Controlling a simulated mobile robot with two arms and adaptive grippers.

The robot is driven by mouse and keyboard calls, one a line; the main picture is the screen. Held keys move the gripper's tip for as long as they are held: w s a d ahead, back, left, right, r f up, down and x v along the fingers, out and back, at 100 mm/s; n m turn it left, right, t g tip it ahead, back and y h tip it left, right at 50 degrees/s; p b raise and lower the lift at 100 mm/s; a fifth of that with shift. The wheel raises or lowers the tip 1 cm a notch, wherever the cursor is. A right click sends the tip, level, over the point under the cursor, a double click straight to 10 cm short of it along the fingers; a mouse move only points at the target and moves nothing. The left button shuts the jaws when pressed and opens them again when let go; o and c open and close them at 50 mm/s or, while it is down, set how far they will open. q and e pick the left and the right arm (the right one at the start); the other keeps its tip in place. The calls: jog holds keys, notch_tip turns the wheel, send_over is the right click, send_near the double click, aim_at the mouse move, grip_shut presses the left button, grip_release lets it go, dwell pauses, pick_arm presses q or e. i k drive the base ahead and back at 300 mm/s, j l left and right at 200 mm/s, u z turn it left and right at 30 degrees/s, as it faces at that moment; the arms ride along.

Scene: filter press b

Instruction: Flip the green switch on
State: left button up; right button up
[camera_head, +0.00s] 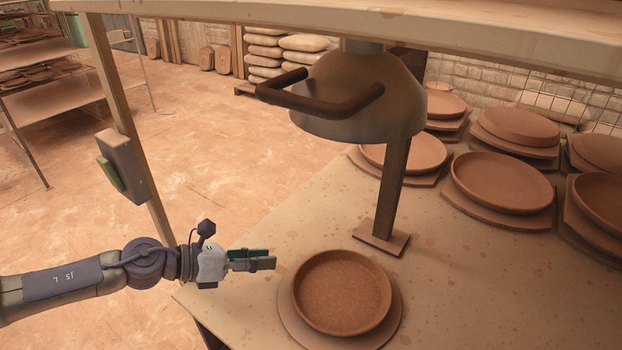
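The green switch (110,173) is on the left-facing side of a grey box (124,163). The box is mounted on the slim upright post of the press frame at the left. I cannot tell the switch's setting from this angle. My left gripper (262,260) is below and to the right of the box, well apart from it. It points right, towards a round clay dish. Its fingers lie close together in this view, and I cannot tell whether there is a gap between them. No object shows in it. My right gripper is not in view.
A clay dish (342,292) on a round board sits on the press table (470,290). Above it hangs the domed press head (365,100) with a dark handle (320,105). More dishes (502,182) stand behind. Open floor (230,170) lies around the switch box.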

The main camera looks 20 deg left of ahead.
aim_at(104, 163)
jog(key=k+j, duration=0.2)
jog(key=j, duration=0.2)
jog(key=k+j, duration=0.2)
jog(key=j, duration=0.2)
jog(key=k+j, duration=0.2)
jog(key=j, duration=0.2)
